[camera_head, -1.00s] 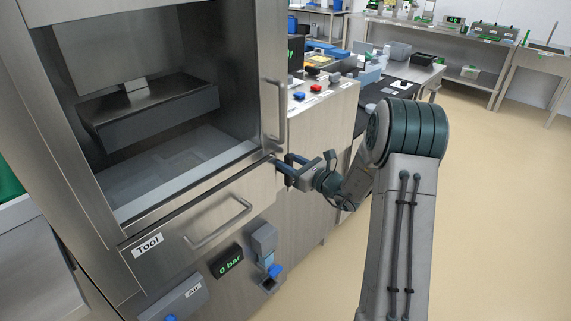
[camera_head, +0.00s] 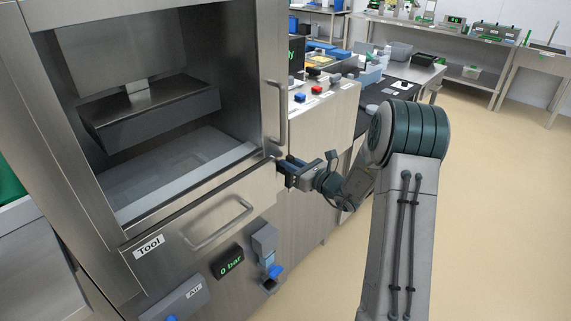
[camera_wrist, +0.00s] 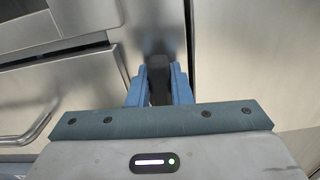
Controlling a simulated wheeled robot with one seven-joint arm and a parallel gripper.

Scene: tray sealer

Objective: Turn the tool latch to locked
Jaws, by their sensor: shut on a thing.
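My gripper (camera_head: 283,166) is at the right front edge of the steel sealer, beside the upper right corner of the tool drawer. In the wrist view its blue fingers (camera_wrist: 159,86) are shut on a dark upright handle, which I take to be the tool latch (camera_wrist: 158,72). The fingers press on both its sides. In the head view the latch is hidden by my gripper. The tool drawer (camera_head: 165,262) below is shut, with its label "Tool" (camera_head: 149,246) and a bar handle (camera_head: 220,222).
The chamber door's vertical handle (camera_head: 283,112) rises just above my gripper. Below the drawer are a "0 bar" display (camera_head: 229,261), a grey unit with a blue knob (camera_head: 272,271) and an "Air" box (camera_head: 180,300). The floor at right is clear.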

